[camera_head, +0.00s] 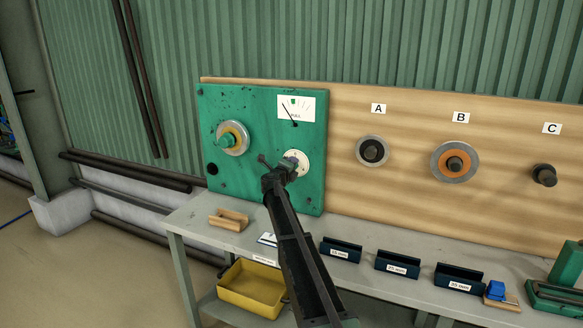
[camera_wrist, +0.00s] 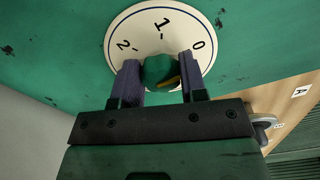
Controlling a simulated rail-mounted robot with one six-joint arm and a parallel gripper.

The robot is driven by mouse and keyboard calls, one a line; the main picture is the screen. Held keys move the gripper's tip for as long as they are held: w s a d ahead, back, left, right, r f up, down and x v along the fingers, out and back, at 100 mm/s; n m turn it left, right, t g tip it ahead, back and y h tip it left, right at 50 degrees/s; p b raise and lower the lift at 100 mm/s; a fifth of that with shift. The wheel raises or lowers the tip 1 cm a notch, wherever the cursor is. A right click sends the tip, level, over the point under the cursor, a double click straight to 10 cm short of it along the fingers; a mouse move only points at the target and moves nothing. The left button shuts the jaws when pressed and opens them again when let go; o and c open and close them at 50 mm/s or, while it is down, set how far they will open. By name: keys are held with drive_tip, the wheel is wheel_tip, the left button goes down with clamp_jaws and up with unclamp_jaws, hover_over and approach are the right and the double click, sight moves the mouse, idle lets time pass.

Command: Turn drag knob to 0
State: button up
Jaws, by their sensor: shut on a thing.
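A gauge (camera_head: 296,107) with a needle is above the dial. A spool (camera_head: 233,138) is mounted at the panel's left. Posts labelled A (camera_head: 373,151), B (camera_head: 456,162) and C (camera_head: 544,175) stick out on the right. Dark bins (camera_head: 341,250) and a wooden block (camera_head: 229,219) sit on the bench below.

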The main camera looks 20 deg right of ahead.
drive_tip(key=o, duration=0.9)
drive_tip(key=shift+o, duration=0.2)
drive_tip(key=shift+s+a, duration=0.1)
drive_tip(key=v, duration=1)
drive_tip(key=shift+s+a, duration=0.2)
drive_tip(key=shift+a, duration=0.05)
